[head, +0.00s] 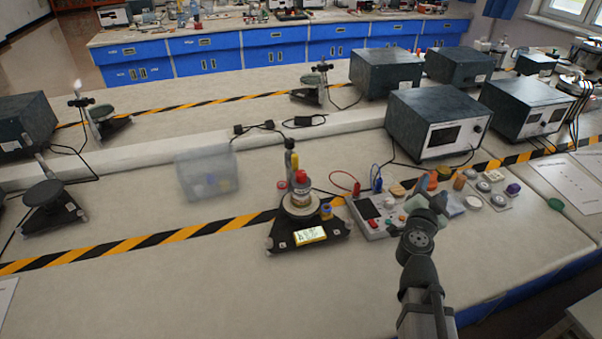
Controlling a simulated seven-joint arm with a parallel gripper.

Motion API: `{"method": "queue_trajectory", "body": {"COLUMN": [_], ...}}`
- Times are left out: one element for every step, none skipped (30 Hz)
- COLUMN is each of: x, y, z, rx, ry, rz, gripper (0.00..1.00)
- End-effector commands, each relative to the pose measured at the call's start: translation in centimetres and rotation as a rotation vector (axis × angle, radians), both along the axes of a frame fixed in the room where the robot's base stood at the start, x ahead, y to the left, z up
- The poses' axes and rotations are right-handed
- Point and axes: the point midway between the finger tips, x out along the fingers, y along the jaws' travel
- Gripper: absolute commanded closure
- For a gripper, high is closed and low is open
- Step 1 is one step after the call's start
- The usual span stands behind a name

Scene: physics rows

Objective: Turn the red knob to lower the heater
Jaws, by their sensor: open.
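A black heater or stirrer stand (283,238) with a lit display stands in the middle of the bench. A jar with a red cap (301,177) sits on its round plate. Right of it is a white control box (392,212) with a dark screen and several small coloured controls. A small red control (373,223) is at its front; I cannot tell surely whether it is the red knob. My gripper (432,203) is open, over or beside the box's right side. Its fingers are small and partly hidden by my arm, and I see no contact.
Red and blue leads (357,188) rise behind the control box. Several small coloured parts (488,188) lie to its right. A dark instrument (437,122) stands behind. A clear bin (207,172) is at left.

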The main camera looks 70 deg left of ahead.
Motion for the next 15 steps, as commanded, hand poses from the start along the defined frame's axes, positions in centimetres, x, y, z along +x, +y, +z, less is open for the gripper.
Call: {"method": "queue_trajectory", "body": {"x": [-0.7,-1.3,-2.1,-2.8,-3.4,-4.3,-4.9,-5.6,-6.4,-7.1,-7.7,-8.6,-9.3,-9.9,-10.8], "y": [0.7,1.2,1.8,2.2,2.6,3.1,3.4,3.8,4.1,4.4,4.6,4.8,5.0,5.1,5.3], "z": [0.0,0.0,0.0,0.0,0.0,0.0,0.0,0.0,0.0,0.0,0.0,0.0,0.0,0.0,0.0], "rx": [0.058,0.096,0.142,0.177,0.209,0.25,0.279,0.306,0.34,0.363,0.386,0.413,0.431,0.448,0.468], "ry": [0.061,0.103,0.163,0.21,0.258,0.323,0.373,0.426,0.496,0.55,0.605,0.681,0.738,0.796,0.874], "rz": [0.059,0.097,0.147,0.184,0.221,0.267,0.3,0.334,0.375,0.405,0.435,0.473,0.499,0.526,0.556], "gripper": [0.45,0.45,0.45,0.45,0.45,0.45,0.45,0.45,0.45,0.45,0.45,0.45,0.45,0.45,0.45]}}
